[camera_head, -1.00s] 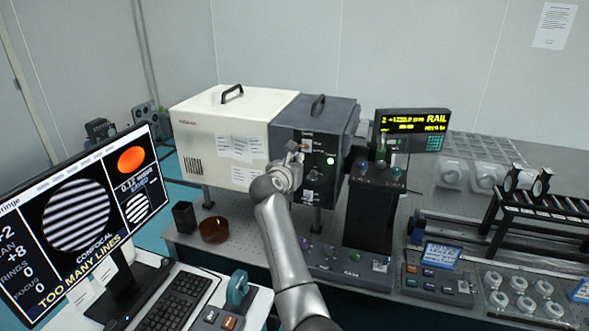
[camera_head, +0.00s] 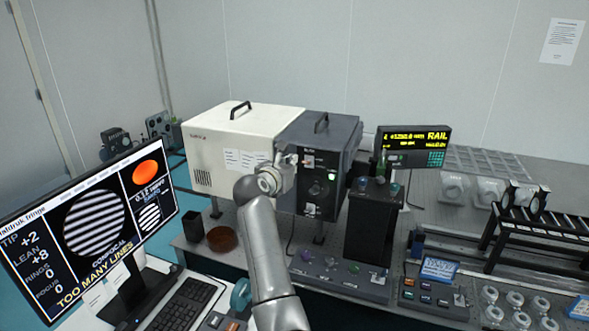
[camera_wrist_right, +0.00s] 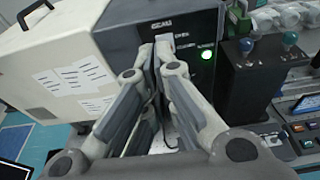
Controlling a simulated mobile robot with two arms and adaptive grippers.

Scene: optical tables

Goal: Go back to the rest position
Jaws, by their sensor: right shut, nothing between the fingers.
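My right arm reaches up from the bottom middle of the head view. Its gripper (camera_head: 290,158) is in front of the dark instrument box (camera_head: 338,135), near the panel with the green light. In the right wrist view the gripper (camera_wrist_right: 160,48) has its fingers together with nothing between them, and the dark panel lies behind the tips. I cannot tell from these views whether the tips touch the panel. My left gripper is not in view.
A white box (camera_head: 215,165) adjoins the dark box. A monitor (camera_head: 100,225) and keyboard (camera_head: 185,305) are at lower left. A brown dish (camera_head: 222,239) and a black cup (camera_head: 192,227) stand on the bench. A rail display (camera_head: 413,138) and a black rack (camera_head: 545,225) are at right.

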